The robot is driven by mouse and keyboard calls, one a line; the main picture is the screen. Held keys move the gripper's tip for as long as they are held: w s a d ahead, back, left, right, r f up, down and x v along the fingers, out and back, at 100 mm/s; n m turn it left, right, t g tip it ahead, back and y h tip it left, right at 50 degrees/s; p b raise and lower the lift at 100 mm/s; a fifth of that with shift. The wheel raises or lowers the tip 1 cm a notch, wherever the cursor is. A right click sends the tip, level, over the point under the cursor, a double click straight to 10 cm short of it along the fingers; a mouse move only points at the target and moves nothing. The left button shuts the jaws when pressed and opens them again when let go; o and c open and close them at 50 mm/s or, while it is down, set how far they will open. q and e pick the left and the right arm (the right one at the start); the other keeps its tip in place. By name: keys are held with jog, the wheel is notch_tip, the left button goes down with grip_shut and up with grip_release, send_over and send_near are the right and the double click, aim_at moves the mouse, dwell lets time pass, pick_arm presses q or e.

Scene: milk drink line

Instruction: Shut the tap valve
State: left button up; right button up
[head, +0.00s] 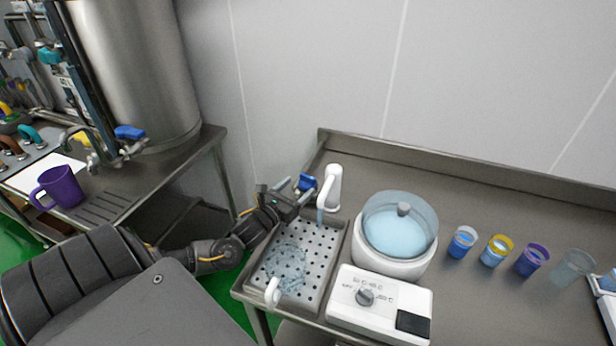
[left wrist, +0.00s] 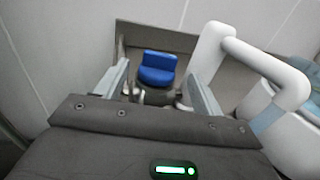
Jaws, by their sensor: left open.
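The blue tap valve handle (head: 307,182) stands behind the sink, just left of the white tap spout (head: 333,182). A pale bluish stream shows under the spout, and clear water (head: 286,262) spreads on the perforated sink tray (head: 322,268). My left gripper (head: 302,193) is open and close to the handle. In the left wrist view, the blue handle (left wrist: 157,68) lies ahead between the two spread fingers of the gripper (left wrist: 158,92), with gaps on both sides. The white spout (left wrist: 250,62) is close to the right finger. My right gripper is out of view.
A white warmer with a clear bowl (head: 400,228) and a white control box (head: 378,305) stand right of the sink. Several cups line the counter further right. On the left bench are a purple mug (head: 61,187) and another blue-handled tap (head: 130,132).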

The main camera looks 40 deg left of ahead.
aim_at(307, 180)
pick_arm(q)
jog(key=w, duration=0.4)
jog(key=w+p, duration=0.1)
jog(key=w, duration=0.1)
jog(key=shift+w+a, duration=0.1)
jog(key=shift+a, duration=0.15)
jog(key=c, duration=1)
